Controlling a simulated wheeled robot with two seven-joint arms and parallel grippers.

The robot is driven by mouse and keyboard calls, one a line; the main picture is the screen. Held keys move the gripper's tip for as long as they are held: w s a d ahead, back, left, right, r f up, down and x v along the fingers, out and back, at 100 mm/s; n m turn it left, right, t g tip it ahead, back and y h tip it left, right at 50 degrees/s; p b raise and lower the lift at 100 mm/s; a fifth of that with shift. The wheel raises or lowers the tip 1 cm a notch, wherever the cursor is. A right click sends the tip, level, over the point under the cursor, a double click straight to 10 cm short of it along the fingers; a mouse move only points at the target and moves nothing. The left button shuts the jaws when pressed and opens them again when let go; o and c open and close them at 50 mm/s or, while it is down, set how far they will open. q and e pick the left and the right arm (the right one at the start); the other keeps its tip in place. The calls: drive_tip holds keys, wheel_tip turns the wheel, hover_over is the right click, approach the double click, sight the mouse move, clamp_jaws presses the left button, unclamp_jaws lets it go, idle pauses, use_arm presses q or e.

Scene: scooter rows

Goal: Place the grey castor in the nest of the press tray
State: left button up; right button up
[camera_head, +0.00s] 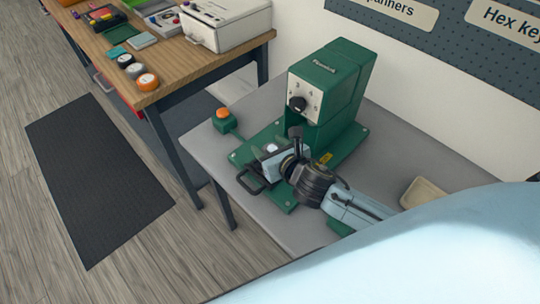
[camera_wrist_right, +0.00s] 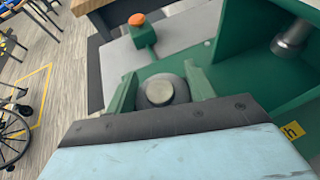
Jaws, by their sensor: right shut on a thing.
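The grey castor (camera_wrist_right: 160,90) is a round grey piece with a pale disc on top. It sits between the two green fingers of my right gripper (camera_wrist_right: 163,84), which is shut on it. In the head view the castor (camera_head: 271,148) and my right gripper (camera_head: 268,152) are at the front of the green press (camera_head: 325,85), over its base. The press tray shows by its black handle (camera_head: 250,181); its nest is hidden by my gripper. I cannot tell whether the castor touches the tray. My left gripper is not in view.
A green box with an orange button (camera_head: 223,119) stands left of the press. Several round pieces, one orange (camera_head: 147,82), lie on the wooden bench (camera_head: 190,70). A beige dish (camera_head: 423,193) is at the right. The grey table's (camera_head: 205,145) left edge is free.

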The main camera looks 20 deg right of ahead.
wheel_tip(320, 180, down, 3)
drive_tip(key=shift+r+b, duration=0.1)
drive_tip(key=shift+b, duration=0.35)
drive_tip(key=shift+f, duration=0.25)
drive_tip(key=shift+r, duration=0.1)
drive_tip(key=shift+f, duration=0.2)
drive_tip(key=o, duration=1)
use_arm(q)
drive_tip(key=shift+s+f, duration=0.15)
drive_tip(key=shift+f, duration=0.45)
use_arm(e)
drive_tip(key=shift+r, duration=0.1)
drive_tip(key=shift+s+r, duration=0.15)
drive_tip(key=shift+s, duration=0.05)
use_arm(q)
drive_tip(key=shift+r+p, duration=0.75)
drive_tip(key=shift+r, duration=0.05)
use_arm(e)
drive_tip(key=v, duration=1.1)
drive_tip(key=shift+s+r, duration=0.1)
drive_tip(key=shift+s, duration=0.15)
